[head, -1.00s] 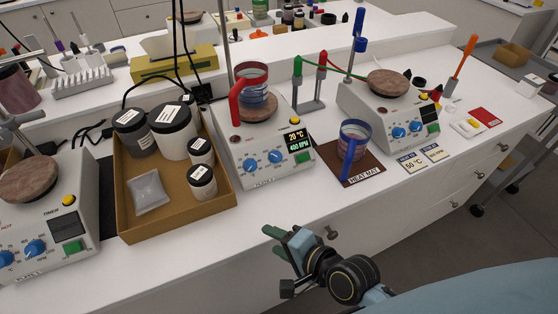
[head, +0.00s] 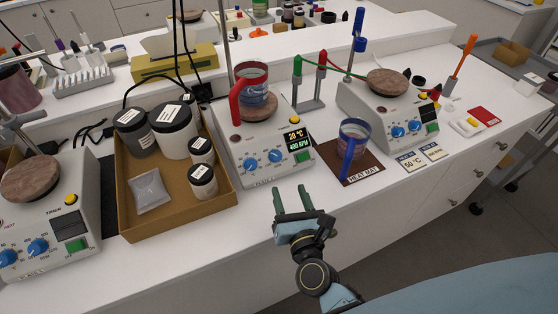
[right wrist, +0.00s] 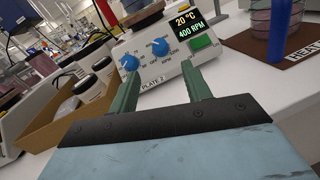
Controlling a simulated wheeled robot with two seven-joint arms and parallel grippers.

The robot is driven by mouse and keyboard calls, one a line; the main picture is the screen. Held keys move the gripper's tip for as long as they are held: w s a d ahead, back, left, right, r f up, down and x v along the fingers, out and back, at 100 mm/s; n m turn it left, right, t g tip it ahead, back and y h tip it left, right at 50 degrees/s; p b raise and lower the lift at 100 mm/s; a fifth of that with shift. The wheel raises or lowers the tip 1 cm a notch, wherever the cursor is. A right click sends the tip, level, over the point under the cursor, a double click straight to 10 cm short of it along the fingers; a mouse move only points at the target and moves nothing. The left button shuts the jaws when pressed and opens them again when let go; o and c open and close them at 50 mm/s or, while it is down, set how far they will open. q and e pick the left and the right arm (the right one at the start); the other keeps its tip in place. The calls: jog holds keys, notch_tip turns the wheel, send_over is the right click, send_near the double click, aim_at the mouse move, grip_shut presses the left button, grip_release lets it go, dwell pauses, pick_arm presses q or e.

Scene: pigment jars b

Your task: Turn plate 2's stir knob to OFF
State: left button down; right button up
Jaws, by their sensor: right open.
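Plate 2 (head: 241,146) is the middle hotplate, white with two blue knobs on its front. The left knob (head: 250,166) and the right knob (head: 275,156) sit beside a lit display (head: 298,140) reading 20 °C and 400 RPM. The right wrist view shows the PLATE 2 label, the left knob (right wrist: 130,62) and the right knob (right wrist: 160,46). A red-handled beaker (head: 252,84) stands on its top. My right gripper (head: 293,188) is open and empty in front of plate 2, below the knobs and apart from them. My left gripper is not in view.
A brown tray (head: 222,195) with several jars and a packet stands left of plate 2. A blue-handled beaker (head: 354,135) stands on the heat mat (head: 373,169) to the right. More hotplates stand at far left and right. The bench front is clear.

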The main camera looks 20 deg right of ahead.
aim_at(278, 159)
jog(key=w, duration=0.7)
jog(key=w+d+p, duration=0.1)
jog(key=w, duration=0.2)
jog(key=shift+w, duration=0.3)
jog(key=shift+c, duration=0.4)
jog(key=c, duration=0.9)
jog(key=shift+d+n, duration=0.1)
jog(key=shift+n, duration=0.2)
